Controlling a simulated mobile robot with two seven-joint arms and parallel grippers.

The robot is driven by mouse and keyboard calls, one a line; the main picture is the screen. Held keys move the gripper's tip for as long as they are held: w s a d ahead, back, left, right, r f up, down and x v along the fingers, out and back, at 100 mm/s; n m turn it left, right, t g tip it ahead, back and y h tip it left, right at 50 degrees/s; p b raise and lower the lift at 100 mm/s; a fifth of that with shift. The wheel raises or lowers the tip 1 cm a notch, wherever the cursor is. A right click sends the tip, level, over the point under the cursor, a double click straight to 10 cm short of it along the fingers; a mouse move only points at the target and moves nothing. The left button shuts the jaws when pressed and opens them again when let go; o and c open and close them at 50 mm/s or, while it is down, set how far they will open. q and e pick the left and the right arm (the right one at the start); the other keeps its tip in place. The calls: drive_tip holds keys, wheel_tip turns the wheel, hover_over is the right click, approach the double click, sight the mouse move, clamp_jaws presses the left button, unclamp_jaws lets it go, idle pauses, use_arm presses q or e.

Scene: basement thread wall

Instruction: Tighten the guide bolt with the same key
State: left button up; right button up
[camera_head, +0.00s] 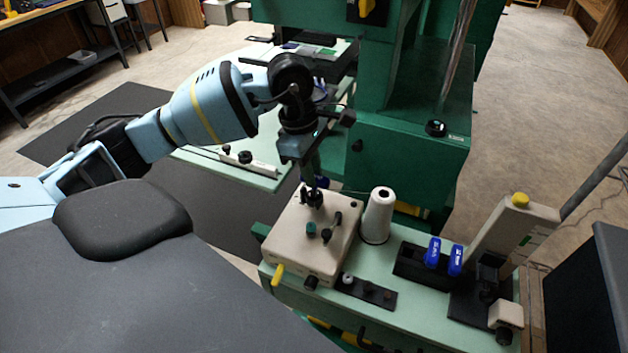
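My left gripper (313,178) points down over the beige box (300,250) on the green bench. A small blue patch (322,182) at its fingertips matches the blue-handled keys in the rack, so it appears shut on a blue-handled key, mostly hidden by the fingers. Directly below is a dark fitting (313,197) on top of the box, perhaps the guide bolt. I cannot tell whether the key touches or sits in it. Two more blue-handled keys (433,252) (456,260) stand in a black rack (412,262). My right gripper is not in view.
A white thread cone (378,215) stands close to the right of the box. Dark knobs (327,236) and a green knob (311,229) rise from the box top. A beige upright with a yellow knob (520,200) is at right. A green machine (405,150) stands behind.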

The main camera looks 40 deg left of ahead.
use_arm(q)
clamp_jaws()
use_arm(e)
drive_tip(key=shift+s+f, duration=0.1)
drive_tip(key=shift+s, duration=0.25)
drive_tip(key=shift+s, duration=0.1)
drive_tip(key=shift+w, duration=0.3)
